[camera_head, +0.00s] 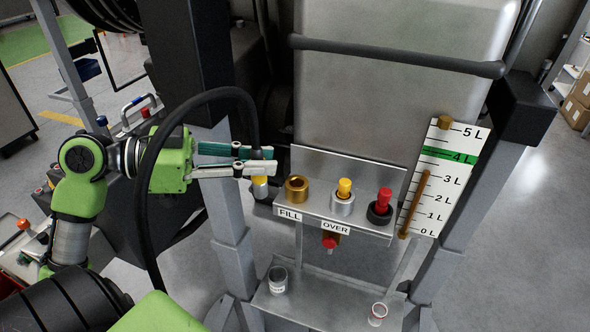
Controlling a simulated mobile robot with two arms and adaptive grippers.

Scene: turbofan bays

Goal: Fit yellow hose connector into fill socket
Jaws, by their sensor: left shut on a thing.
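My left gripper (264,161) reaches in from the left and is shut on the hose connector, its fingers closed around the upper part. The brass fill socket (297,188) stands on the grey shelf above the FILL label, open at the top. The connector is just left of the socket and apart from it. My right gripper is not in view.
Right of the fill socket are a silver fitting with a yellow plug (343,197) above OVER and a black fitting with a red cap (381,207). A level gauge (441,175) stands at the right. Two cups (278,281) (377,314) stand on the lower shelf. A bar (395,57) crosses the tank.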

